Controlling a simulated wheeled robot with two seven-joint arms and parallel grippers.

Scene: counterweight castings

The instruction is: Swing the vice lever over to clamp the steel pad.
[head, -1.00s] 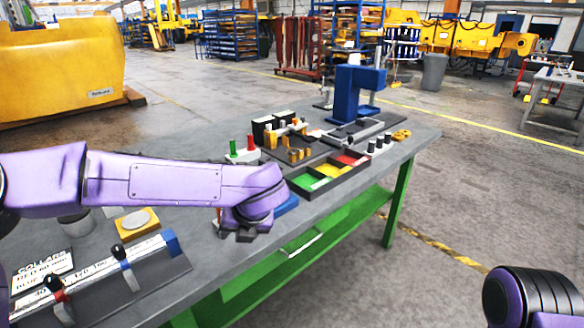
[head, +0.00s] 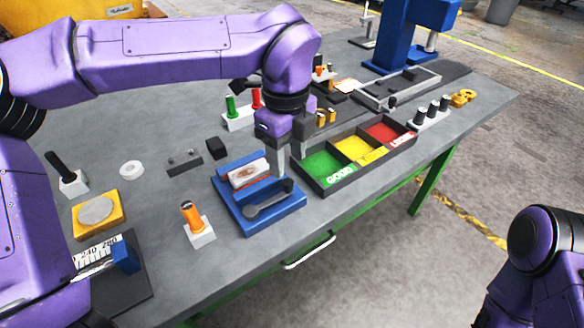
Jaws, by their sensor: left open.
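The blue vice (head: 235,213) sits near the front edge of the grey bench. A silvery pad with a brownish patch (head: 247,173) lies between its blue jaws. The dark grey lever (head: 268,203) lies along the vice's front side, its round pivot at the left and its knob end at the right. My left gripper (head: 289,170) points down just above the knob end, its fingers apart and nothing seen between them. I cannot tell whether a finger touches the knob. Only part of my right arm shows at the lower right; its gripper is out of view.
A tray with green, yellow and red compartments (head: 323,192) stands close to the vice's right. An orange-handled tool in a white block (head: 196,222) stands to its left. A small black block (head: 216,148) and a white ring (head: 131,169) lie farther left. The bench's front edge is near.

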